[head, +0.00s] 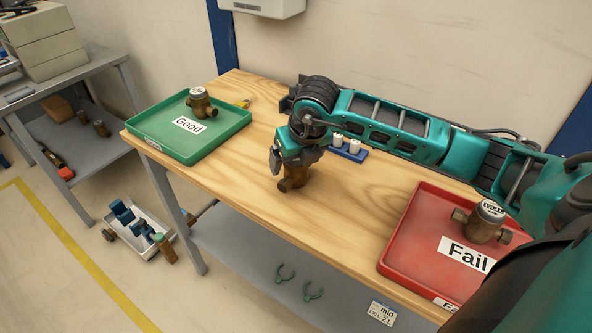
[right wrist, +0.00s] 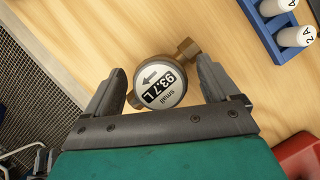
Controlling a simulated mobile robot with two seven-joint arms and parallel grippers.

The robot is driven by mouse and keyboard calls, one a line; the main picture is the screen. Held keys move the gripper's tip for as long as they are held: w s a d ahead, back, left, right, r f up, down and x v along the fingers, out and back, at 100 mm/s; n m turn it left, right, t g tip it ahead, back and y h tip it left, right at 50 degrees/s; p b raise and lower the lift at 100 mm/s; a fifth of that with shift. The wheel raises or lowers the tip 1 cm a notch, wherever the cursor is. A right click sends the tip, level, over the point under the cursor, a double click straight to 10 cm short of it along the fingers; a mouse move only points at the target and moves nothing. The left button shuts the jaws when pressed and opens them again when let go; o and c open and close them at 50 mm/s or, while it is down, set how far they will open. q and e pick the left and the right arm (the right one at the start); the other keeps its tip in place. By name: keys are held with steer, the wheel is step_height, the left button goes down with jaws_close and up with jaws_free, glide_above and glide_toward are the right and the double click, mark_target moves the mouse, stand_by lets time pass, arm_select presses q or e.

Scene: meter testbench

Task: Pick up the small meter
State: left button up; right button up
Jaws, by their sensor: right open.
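The small meter (head: 293,181) stands on the wooden table near its front edge, partly hidden in the head view by my right gripper (head: 284,163). In the right wrist view the small meter (right wrist: 160,84) shows its round face, reading "small" and "93.7 L", with brass pipe ends on two sides. My right gripper (right wrist: 161,82) is open, with one finger on each side of the meter. Gaps show between the fingers and the meter's face; contact lower down cannot be told. My left gripper is not in view.
A green "Good" tray (head: 231,133) holds a brass meter (head: 200,103). A red "Fail" tray (head: 408,240) holds another meter (head: 482,224). A blue holder with white cylinders (head: 348,152) lies behind the arm. Bare wood (head: 345,205) lies between meter and red tray.

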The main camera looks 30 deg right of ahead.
steer(key=shift+r, duration=0.1)
steer(key=c, duration=1.5)
